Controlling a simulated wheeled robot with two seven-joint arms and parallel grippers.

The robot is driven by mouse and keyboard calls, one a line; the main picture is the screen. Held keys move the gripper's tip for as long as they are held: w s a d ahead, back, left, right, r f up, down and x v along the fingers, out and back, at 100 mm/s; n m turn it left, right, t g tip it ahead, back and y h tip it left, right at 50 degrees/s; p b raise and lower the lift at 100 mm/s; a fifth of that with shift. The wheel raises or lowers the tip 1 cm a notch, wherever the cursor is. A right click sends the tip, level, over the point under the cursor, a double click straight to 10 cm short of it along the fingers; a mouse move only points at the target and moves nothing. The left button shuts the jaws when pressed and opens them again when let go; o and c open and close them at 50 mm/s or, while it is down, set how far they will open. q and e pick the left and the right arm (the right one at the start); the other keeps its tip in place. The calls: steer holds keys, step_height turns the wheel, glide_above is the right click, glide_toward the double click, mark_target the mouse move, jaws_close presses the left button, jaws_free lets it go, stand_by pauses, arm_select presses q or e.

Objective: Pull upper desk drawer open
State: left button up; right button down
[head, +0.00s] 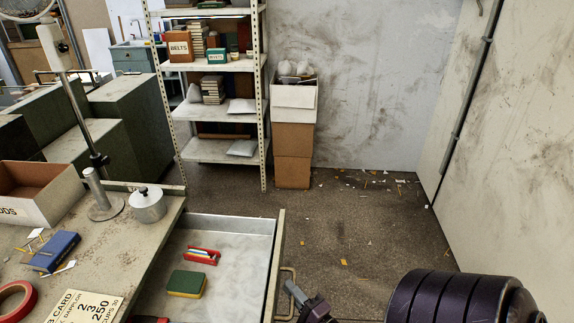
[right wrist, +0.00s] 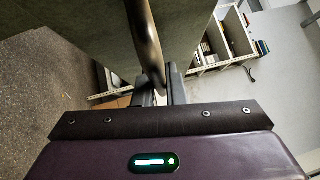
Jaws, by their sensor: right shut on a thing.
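The upper desk drawer (head: 240,226) stands pulled out from the right side of the desk, its grey inside showing in the head view. Its handle (head: 293,272) is a metal loop on the drawer front. My right gripper (head: 290,288) is at this handle, shut on it. In the right wrist view, the handle (right wrist: 146,45) is a dark curved bar running down between the fingers (right wrist: 160,92), against the green drawer front (right wrist: 90,40). The lower part of the drawer is cut off by the head view's bottom edge. My left gripper is not in view.
A green and yellow block (head: 186,284) and a red holder (head: 202,257) lie in the drawer. The desk top (head: 110,225) bears a metal pot (head: 147,206), a stand (head: 103,208) and a blue box (head: 55,251). Shelves (head: 218,110) and stacked boxes (head: 293,150) stand behind. The floor (head: 350,220) beyond is mostly clear.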

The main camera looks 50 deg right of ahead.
steer(key=shift+f, duration=0.1)
steer(key=c, duration=1.5)
jaws_free()
steer(key=shift+s+a+f+b, duration=0.15)
steer(key=shift+s+b, duration=0.15)
steer(key=shift+s, duration=1)
steer(key=shift+s+a+f+b, duration=0.2)
steer(key=shift+s+b, duration=0.1)
steer(key=shift+s, duration=0.95)
steer(key=shift+s+a+f+b, duration=0.15)
steer(key=shift+s+b, duration=0.15)
steer(key=shift+s, duration=1)
